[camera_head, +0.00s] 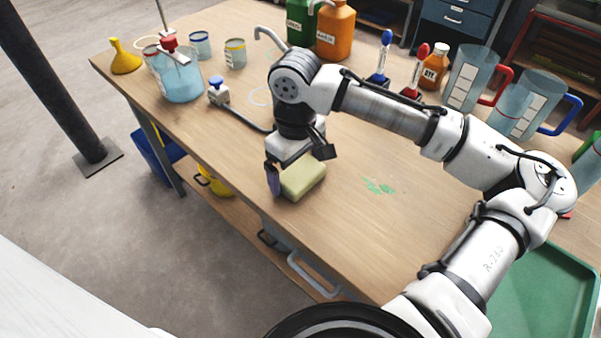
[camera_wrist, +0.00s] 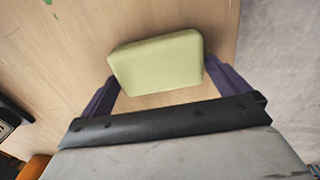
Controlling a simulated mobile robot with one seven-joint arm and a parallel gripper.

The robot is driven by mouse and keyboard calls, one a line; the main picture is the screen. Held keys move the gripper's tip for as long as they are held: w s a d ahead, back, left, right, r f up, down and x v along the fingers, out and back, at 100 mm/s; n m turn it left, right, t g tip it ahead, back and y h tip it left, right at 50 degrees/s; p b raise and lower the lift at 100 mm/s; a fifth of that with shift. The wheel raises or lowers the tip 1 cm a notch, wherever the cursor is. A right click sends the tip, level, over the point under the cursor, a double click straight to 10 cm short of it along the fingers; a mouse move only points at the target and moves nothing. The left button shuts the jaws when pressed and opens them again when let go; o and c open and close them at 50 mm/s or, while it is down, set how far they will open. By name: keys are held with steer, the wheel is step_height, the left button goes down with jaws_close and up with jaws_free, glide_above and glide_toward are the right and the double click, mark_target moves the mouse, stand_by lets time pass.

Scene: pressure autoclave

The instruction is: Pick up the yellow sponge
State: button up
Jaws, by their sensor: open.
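The yellow sponge (camera_head: 304,180) is a pale yellow block lying on the wooden table (camera_head: 345,235) near its front edge. My gripper (camera_head: 294,181) is right above it in the head view, pointing down, with one dark finger at the sponge's left side; the other finger is mostly hidden. In the wrist view the sponge (camera_wrist: 158,63) lies between and slightly beyond the two purple fingers of my open gripper (camera_wrist: 160,82). The right fingertip is very close to the sponge; I cannot tell whether it touches.
A green stain (camera_head: 378,186) lies right of the sponge. Bottles, blue-handled and red-handled jugs (camera_head: 463,78) line the back. A green tray (camera_head: 545,300) is at lower right.

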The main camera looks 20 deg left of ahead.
mark_target(296, 169)
steer(key=shift+f, duration=0.4)
steer(key=shift+c, duration=0.3)
steer(key=c, duration=0.7)
steer(key=shift+r, duration=0.1)
step_height(296, 169, up, 20)
